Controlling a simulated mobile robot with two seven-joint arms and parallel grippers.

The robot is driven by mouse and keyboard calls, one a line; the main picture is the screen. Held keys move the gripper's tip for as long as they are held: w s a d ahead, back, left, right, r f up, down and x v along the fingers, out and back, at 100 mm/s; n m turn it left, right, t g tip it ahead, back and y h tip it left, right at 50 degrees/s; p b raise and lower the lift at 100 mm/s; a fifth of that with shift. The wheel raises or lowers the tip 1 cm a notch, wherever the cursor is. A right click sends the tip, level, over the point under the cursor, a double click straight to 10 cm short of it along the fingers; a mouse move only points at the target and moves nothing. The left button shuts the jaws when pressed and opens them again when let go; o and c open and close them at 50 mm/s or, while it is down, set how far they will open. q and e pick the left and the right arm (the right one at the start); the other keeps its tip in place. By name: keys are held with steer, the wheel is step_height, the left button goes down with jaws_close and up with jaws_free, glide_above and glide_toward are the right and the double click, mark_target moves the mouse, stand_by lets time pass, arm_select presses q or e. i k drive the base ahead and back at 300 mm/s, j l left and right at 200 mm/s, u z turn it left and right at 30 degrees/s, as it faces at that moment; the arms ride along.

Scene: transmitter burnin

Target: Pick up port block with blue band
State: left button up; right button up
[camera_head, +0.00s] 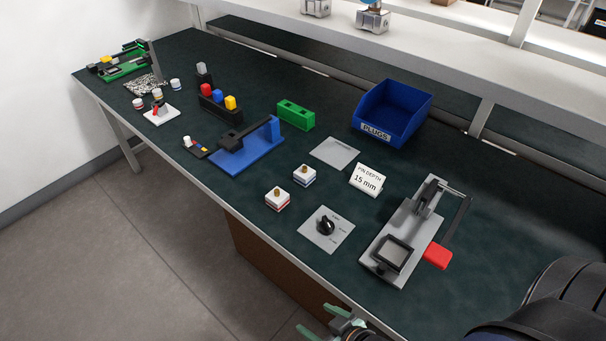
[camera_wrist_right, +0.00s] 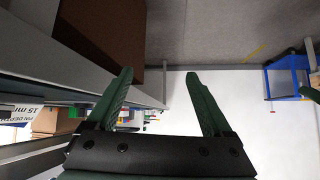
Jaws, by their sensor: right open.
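The port block with the blue band (camera_head: 304,176) is a small white block with a brass fitting on top. It stands upright on the dark bench mat in the head view. A similar block with a red band (camera_head: 277,200) stands just to its lower left. My right gripper (camera_head: 322,321) shows at the bottom edge of the head view, in front of the bench edge and well apart from both blocks. In the right wrist view my right gripper (camera_wrist_right: 158,74) is open, with nothing between its green fingers. My left gripper does not show clearly in either view.
A grey dial plate (camera_head: 325,230), a "PIN DEPTH 15 mm" sign (camera_head: 368,180) and a flat grey plate (camera_head: 335,153) surround the blocks. A lever press with red handle (camera_head: 437,256) stands right. A blue PLUGS bin (camera_head: 391,112) and a blue fixture (camera_head: 247,150) stand farther back.

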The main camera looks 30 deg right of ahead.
mark_target(305, 180)
steer(key=i+j, duration=0.6)
steer(key=i+j+z, duration=0.25)
steer(key=i+j, duration=0.5)
steer(key=j+z, duration=0.1)
steer(key=z, duration=0.85)
